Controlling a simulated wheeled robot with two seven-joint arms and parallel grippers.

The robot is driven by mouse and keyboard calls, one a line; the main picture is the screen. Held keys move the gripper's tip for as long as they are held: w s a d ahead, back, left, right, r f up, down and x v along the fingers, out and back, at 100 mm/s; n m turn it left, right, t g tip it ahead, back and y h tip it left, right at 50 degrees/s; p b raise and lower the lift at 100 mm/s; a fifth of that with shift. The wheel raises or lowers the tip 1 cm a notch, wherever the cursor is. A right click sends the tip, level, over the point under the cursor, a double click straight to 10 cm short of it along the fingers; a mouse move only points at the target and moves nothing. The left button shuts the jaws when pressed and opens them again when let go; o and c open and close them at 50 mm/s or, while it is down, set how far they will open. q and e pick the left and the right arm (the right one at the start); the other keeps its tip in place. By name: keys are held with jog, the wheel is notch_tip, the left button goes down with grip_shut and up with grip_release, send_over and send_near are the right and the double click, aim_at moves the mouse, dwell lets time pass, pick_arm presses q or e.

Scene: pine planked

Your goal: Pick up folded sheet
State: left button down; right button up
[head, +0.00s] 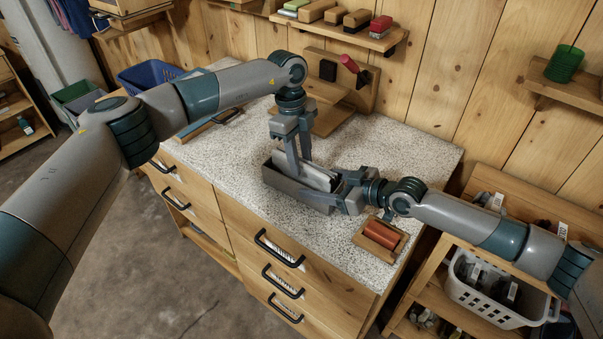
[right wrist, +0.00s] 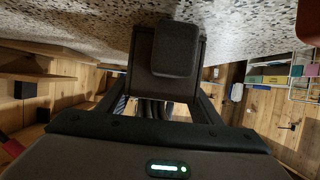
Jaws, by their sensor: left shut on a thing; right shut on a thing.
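A grey open-topped box (head: 288,188) stands on the speckled worktop. Pale, upright folded sheets (head: 318,175) show inside it. My left gripper (head: 306,157) points down into the box from above and is shut on a folded sheet; its fingertips are partly hidden, so I cannot tell how much it grips. My right gripper (head: 343,192) is shut on the right end of the box. In the right wrist view the dark box end (right wrist: 167,80) sits between the fingers, close to the worktop.
A wooden holder with a red-brown roller (head: 382,234) lies just in front of my right gripper. A wooden stand with a red handle (head: 349,64) is behind the box. A blue basket (head: 148,76) stands at the back left. The worktop's front left is clear.

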pick_arm(q)
jog(key=shift+r, duration=0.15)
notch_tip(320, 180, up, 10)
dwell(0.6)
pick_arm(e)
jog(key=o, duration=1.2)
jog(key=shift+c, duration=0.2)
jog(key=v, duration=1.1)
jog(key=shift+s+d+r, duration=0.2)
jog(key=shift+d, duration=0.1)
pick_arm(q)
jog(key=shift+f, duration=0.2)
pick_arm(e)
jog(key=shift+f, duration=0.1)
